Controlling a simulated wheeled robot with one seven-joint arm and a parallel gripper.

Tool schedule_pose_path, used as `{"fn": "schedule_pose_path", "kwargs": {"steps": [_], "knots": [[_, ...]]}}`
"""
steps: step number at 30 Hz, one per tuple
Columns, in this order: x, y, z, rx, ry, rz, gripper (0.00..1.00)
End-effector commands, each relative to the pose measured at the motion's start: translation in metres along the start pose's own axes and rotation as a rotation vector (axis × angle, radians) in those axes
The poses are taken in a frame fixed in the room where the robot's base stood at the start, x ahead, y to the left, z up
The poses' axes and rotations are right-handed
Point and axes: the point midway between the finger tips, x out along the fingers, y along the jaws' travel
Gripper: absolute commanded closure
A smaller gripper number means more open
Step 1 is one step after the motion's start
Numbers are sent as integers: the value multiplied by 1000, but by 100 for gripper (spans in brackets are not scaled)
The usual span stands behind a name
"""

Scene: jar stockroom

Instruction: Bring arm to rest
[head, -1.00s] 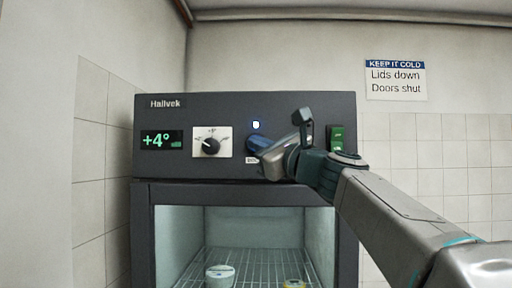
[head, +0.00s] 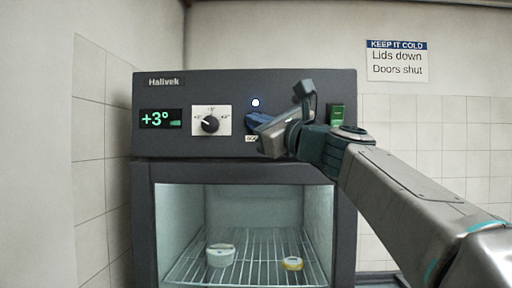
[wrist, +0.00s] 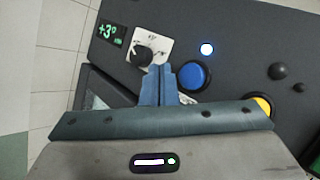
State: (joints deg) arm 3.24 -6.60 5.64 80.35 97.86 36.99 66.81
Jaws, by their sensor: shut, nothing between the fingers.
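My gripper (wrist: 160,86) shows in the wrist view with its two blue fingers pressed together and nothing between them. Its tips are in front of the fridge's dark control panel (head: 200,90), between the black dial (wrist: 140,54) and the round blue button (wrist: 193,76). I cannot tell whether the fingers touch the panel. In the head view my arm reaches in from the lower right, and my gripper (head: 252,126) covers much of the blue button's area. The green display (head: 160,119) reads +3°. A small lamp (head: 255,102) above the button is lit.
Below the panel the fridge interior (head: 180,215) is visible. On its wire rack stand a white lidded jar (head: 221,255) and a low yellow-banded jar (head: 292,264). A green switch (head: 336,117) sits at the panel's right. A wall sign (head: 397,61) hangs at right.

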Motion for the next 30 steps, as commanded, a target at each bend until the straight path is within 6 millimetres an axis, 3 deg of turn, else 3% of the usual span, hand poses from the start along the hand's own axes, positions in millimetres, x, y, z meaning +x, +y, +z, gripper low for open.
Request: {"fn": "schedule_pose_path", "kwargs": {"steps": [5,7,11,14,20,24,30], "knots": [[0,0,0,0,0,0,100],[-4,8,-12,-53,37,20,100],[-22,38,-61,-265,177,121,100],[-49,68,-110,-477,303,252,100],[-126,127,-204,-867,493,603,100],[-196,164,-261,-1105,560,909,100],[-308,208,-322,-1372,539,1401,100]]}}
